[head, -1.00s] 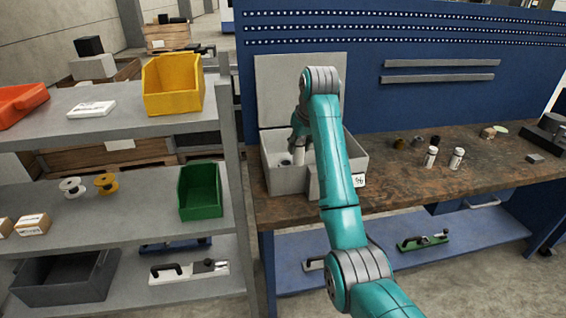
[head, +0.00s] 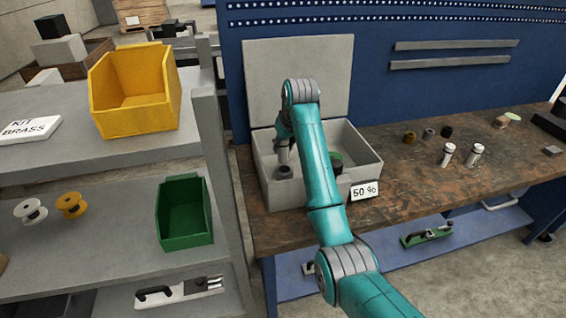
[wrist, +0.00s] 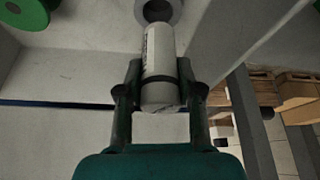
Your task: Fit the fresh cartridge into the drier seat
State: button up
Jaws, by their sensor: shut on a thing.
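My gripper (wrist: 160,95) is shut on a white cartridge (wrist: 159,55) with a dark band and some dark print on its side. In the wrist view the cartridge's far end overlaps the near edge of a grey ring-shaped seat (wrist: 173,12) with a dark hole. I cannot tell whether the end is in the hole. In the head view the seat (head: 285,172) stands inside a grey open-lidded box (head: 366,163), and my gripper (head: 282,146) is just above it, fingers pointing down. The cartridge is hard to make out there.
A green round part (wrist: 27,12) is in the box, partly behind my arm. A "50 %" card (head: 364,191) is on the box front. Two white cylinders (head: 447,153) (head: 475,154) and small caps stand on the bench (head: 405,188) to the right. Shelves are close on the left.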

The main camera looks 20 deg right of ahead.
aim_at(284, 161)
jog(key=f, duration=0.7)
jog(key=shift+s, duration=0.2)
grip_shut()
jog(key=o, duration=1.2)
grip_release()
jog(key=shift+w, duration=0.1)
jog(key=shift+c, duration=0.2)
jog(key=shift+r, duration=0.2)
jog(key=shift+r, duration=0.1)
